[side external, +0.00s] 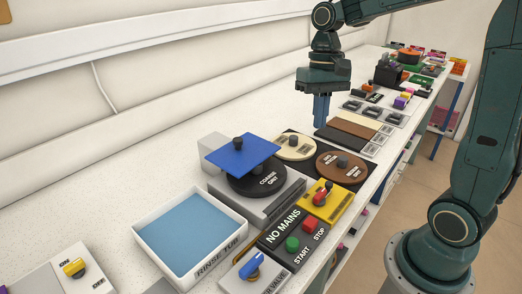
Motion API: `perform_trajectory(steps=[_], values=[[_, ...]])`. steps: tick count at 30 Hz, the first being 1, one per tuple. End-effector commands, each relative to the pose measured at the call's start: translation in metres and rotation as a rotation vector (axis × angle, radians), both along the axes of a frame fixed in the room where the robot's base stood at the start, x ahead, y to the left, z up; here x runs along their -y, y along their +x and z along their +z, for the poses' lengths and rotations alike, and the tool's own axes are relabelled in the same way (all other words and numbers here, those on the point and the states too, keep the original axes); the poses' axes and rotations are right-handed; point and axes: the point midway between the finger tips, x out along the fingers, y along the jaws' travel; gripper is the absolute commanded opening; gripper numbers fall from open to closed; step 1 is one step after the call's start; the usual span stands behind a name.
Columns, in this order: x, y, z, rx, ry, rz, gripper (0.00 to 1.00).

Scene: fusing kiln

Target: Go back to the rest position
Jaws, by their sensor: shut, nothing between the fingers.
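My gripper (322,111) points straight down above the white bench, past the grinding machine (262,203) and over the area near the cream and brown discs. Its blue fingers are together and nothing is held between them. It hangs clear of the objects below, as far as this single view shows. The rest position itself is not marked in view.
A blue plate (242,154) lies on the black "COARSE GRIT" disc (258,184). The rinse tub (190,232), a NO MAINS start/stop box (291,242) and a yellow switch box (323,205) stand nearby. Cream (292,147) and brown (342,166) discs lie beyond. Several small items fill the far bench.

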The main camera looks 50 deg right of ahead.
Motion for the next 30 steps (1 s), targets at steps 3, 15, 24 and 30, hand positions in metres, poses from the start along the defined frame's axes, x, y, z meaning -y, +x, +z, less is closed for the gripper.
perform_trajectory(steps=[3, 15, 24, 30], values=[[-0.013, -0.016, 0.012, 0.074, -0.020, 0.049, 0.00], [-0.042, -0.068, 0.033, 0.309, -0.094, 0.212, 0.00], [-0.052, -0.108, 0.035, 0.483, -0.162, 0.334, 0.00], [-0.053, -0.128, 0.031, 0.577, -0.204, 0.401, 0.00]])
